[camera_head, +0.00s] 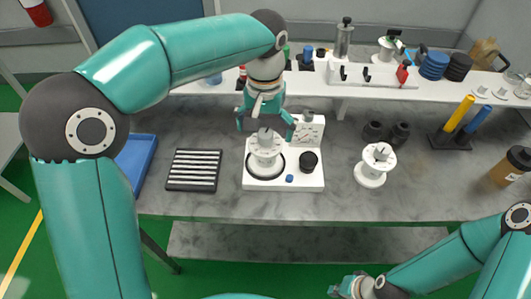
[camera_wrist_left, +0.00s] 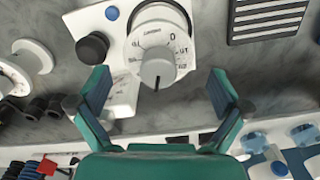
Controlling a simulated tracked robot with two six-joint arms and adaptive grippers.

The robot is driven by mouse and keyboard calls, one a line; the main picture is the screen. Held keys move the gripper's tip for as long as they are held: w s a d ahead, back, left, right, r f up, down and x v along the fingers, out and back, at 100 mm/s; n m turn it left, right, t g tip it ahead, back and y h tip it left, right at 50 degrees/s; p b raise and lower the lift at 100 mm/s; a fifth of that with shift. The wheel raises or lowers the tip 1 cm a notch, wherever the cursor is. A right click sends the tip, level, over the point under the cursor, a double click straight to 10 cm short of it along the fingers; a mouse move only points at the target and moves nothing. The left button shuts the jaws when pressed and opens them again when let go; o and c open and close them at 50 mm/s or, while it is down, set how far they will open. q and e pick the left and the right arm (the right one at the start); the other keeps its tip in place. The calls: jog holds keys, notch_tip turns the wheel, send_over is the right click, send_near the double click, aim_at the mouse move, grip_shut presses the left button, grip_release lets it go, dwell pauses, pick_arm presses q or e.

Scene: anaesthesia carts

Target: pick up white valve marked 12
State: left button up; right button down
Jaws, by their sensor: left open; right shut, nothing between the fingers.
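A white valve with a dial and grey knob (camera_head: 265,158) stands on a white base plate (camera_head: 305,180). It also shows in the left wrist view (camera_wrist_left: 158,45), with marks on its dial that I cannot read surely as 12. My left gripper (camera_head: 266,127) is open above this valve; in the left wrist view its fingers (camera_wrist_left: 159,82) are spread to either side of the knob, apart from it. A second white valve (camera_head: 371,173) stands on the grey bench to the right, its number unreadable. My right gripper (camera_head: 347,288) is shut and empty, low at the front.
The base plate also carries a black knob (camera_head: 309,161) and a small gauge. A black slotted block (camera_head: 193,170) lies left of it. Black cylinders (camera_head: 386,132) and a stand with yellow and blue handles (camera_head: 457,126) are to the right. A raised white shelf runs behind.

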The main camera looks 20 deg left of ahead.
aim_at(265, 144)
pick_arm(q)
jog(key=shift+s+f, duration=0.1)
jog(key=shift+f, duration=2.3)
jog(key=c, duration=1.2)
jog(key=shift+r, duration=0.2)
